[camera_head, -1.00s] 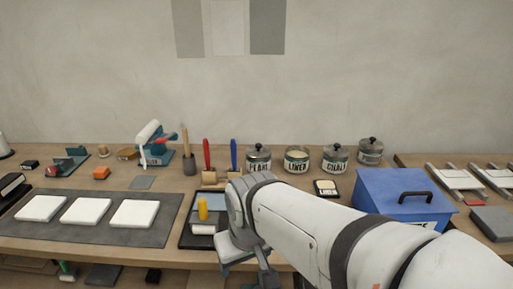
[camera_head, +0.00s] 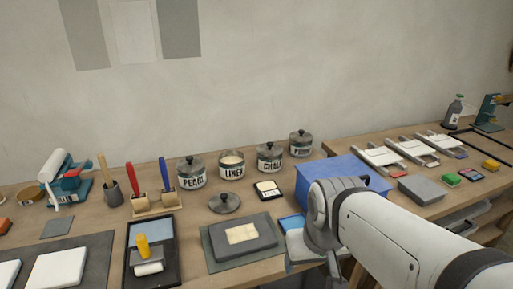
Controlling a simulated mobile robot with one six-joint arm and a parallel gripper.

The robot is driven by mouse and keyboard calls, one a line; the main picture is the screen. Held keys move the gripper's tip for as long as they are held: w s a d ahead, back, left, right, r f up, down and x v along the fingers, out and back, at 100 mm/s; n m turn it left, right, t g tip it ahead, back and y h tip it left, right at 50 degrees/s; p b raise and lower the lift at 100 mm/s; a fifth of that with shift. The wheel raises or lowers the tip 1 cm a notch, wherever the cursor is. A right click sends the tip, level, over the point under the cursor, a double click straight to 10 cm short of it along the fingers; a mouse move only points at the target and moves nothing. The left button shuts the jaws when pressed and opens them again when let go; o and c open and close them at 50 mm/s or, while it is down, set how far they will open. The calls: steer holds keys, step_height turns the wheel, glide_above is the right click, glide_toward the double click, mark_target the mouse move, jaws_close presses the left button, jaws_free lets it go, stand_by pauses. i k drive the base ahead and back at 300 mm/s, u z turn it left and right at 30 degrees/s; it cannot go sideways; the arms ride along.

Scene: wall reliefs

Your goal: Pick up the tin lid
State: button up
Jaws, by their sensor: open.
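The tin lid (camera_head: 225,203) is a round grey metal lid with a dark knob. It lies flat, knob up, on the bench in front of the tins. The open tin (camera_head: 232,166), whose label seems to read LINER, stands just behind it with pale contents showing. My gripper (camera_head: 318,260) is to the right of the lid and nearer the front edge, beside the grey slab. It is open and apart from the lid. Its fingertips are partly hidden by my own wrist, and I see nothing held.
Lidded tins (camera_head: 191,172) and (camera_head: 269,157) flank the open one. A grey slab with a cream piece (camera_head: 242,235) lies in front of the lid. A black roller tray (camera_head: 152,250) is at left. A blue box (camera_head: 345,172) stands at right, partly behind my arm.

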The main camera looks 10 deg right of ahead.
mark_target(224, 201)
steer(key=z, duration=0.9)
steer(key=k, duration=0.75)
steer(key=u, duration=0.95)
steer(key=i, duration=1)
steer(key=z, duration=0.95)
